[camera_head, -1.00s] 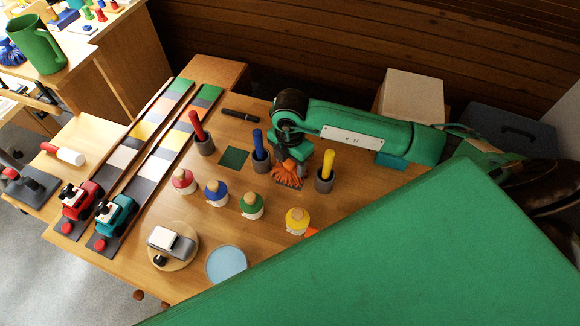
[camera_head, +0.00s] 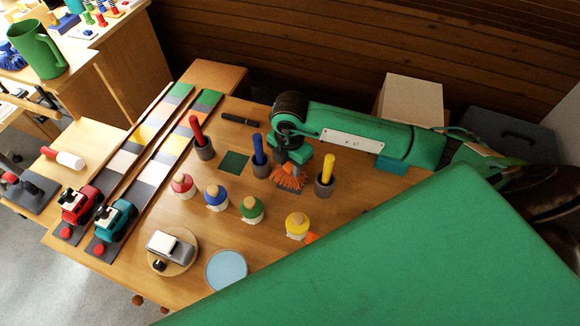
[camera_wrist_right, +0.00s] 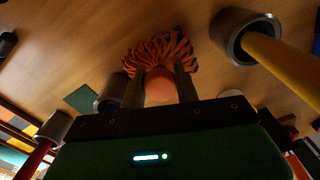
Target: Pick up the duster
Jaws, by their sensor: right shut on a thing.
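The duster has an orange, finger-like fringe (camera_head: 290,178) and lies among the pegs in the head view, under my right gripper (camera_head: 294,160). In the right wrist view its fringe (camera_wrist_right: 160,52) spreads beyond the fingertips, and its rounded orange body sits between the two dark fingers. My right gripper (camera_wrist_right: 160,88) is shut on the duster. I cannot tell whether the fringe touches the table. My left gripper is not in view.
Cups with a red peg (camera_head: 197,130), a blue peg (camera_head: 258,149) and a yellow peg (camera_head: 327,169) stand close around the duster. Several round-topped figures, such as the yellow one (camera_head: 297,225), stand in front. Two toy vehicles sit on striped tracks at left.

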